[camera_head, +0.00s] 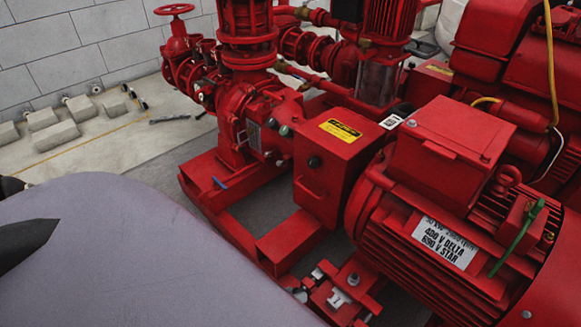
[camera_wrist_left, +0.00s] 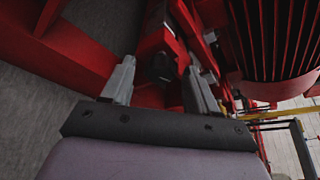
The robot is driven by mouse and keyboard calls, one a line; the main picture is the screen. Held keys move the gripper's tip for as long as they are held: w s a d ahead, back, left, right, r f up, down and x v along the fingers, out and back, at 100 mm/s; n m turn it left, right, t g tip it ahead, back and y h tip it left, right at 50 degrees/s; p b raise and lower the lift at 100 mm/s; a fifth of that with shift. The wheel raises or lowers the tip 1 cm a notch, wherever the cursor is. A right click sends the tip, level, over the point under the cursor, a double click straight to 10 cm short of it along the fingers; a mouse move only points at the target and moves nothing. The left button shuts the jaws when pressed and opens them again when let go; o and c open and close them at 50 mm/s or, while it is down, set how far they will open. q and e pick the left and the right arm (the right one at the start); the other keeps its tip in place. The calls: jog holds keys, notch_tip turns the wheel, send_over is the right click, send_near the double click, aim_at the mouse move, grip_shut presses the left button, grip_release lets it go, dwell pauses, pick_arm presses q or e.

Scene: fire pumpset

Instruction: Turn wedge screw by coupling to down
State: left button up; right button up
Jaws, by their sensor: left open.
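The wedge screw and its coupling are hard to make out. In the head view, small metal bolt parts (camera_head: 340,297) sit on a red bracket below the motor's left end. In the left wrist view, my left gripper (camera_wrist_left: 159,66) is open, its two grey fingers well apart. A dark rounded part (camera_wrist_left: 160,66) shows between and beyond the fingertips; I cannot tell whether they touch it. In the head view, my pale left arm fills the lower left and hides most of the gripper. My right gripper is not in view.
The red motor (camera_head: 440,225) with its fins stands close on the right. A red control box (camera_head: 340,150) and frame beam (camera_head: 290,240) stand close by. Grey blocks (camera_head: 55,135) lie by the wall. Open floor shows at the left.

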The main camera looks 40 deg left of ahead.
pick_arm(q)
jog(key=c, duration=1)
jog(key=n+b, duration=0.1)
jog(key=n+h, duration=0.1)
jog(key=n, duration=0.1)
jog(key=shift+w+a+f+t+h+b, duration=0.1)
jog(key=shift+w+a+t+h+b, duration=0.1)
jog(key=shift+t+h+b, duration=0.15)
jog(key=shift+c, duration=0.2)
jog(key=shift+s, duration=0.1)
jog(key=o, duration=1)
jog(key=shift+o, duration=0.2)
